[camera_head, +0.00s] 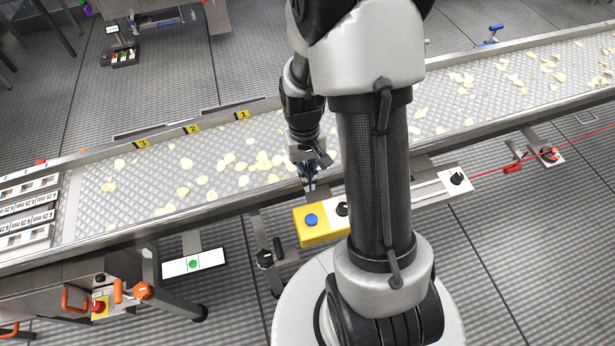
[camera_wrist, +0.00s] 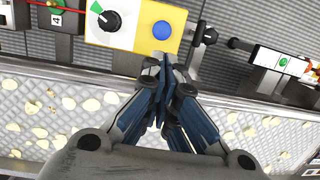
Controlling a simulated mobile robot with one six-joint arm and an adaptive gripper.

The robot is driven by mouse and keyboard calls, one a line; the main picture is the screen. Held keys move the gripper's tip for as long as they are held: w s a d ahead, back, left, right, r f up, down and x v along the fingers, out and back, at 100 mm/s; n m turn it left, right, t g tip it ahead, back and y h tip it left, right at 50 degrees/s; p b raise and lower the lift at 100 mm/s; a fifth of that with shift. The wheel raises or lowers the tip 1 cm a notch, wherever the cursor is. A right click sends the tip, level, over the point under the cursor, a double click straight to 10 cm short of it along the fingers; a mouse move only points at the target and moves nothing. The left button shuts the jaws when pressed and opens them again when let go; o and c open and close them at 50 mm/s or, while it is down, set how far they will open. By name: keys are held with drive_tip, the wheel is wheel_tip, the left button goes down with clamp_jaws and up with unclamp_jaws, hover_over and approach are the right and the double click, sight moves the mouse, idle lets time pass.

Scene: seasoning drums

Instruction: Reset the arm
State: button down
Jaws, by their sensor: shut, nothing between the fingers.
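My gripper (camera_head: 308,184) is shut and empty, pointing down at the near edge of the conveyor (camera_head: 80,205). In the wrist view my gripper (camera_wrist: 165,68) has its blue fingertips together, just beside the yellow panel. That panel is a control box (camera_head: 318,235) with a blue button (camera_head: 312,220) and a black knob (camera_head: 342,209), partly hidden by my arm. The wrist view shows the blue button (camera_wrist: 162,30) and the black knob (camera_wrist: 109,20) with a green mark. From these views I cannot tell whether the fingertips touch the box.
Yellowish chips (camera_head: 264,160) lie scattered on the belt. A white plate with a green button (camera_head: 193,264) is at lower left, near a red emergency button (camera_head: 98,306). Another black knob (camera_head: 457,178) and a red cord (camera_head: 512,168) are at right. Grey floor lies in front.

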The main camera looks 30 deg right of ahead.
drive_tip(key=s+a+r+n+t, duration=0.1)
drive_tip(key=a+r, duration=0.1)
drive_tip(key=r, duration=0.5)
drive_tip(key=s+a+r+t, duration=0.1)
drive_tip(key=a+r+t, duration=0.15)
drive_tip(key=r, duration=0.45)
drive_tip(key=s+a+r+n+t, duration=0.2)
drive_tip(key=s+a+r, duration=0.3)
drive_tip(key=s+r, duration=0.4)
drive_tip(key=shift+s+a+r+t, duration=0.35)
drive_tip(key=shift+s+a+r, duration=0.05)
drive_tip(key=shift+r, duration=0.5)
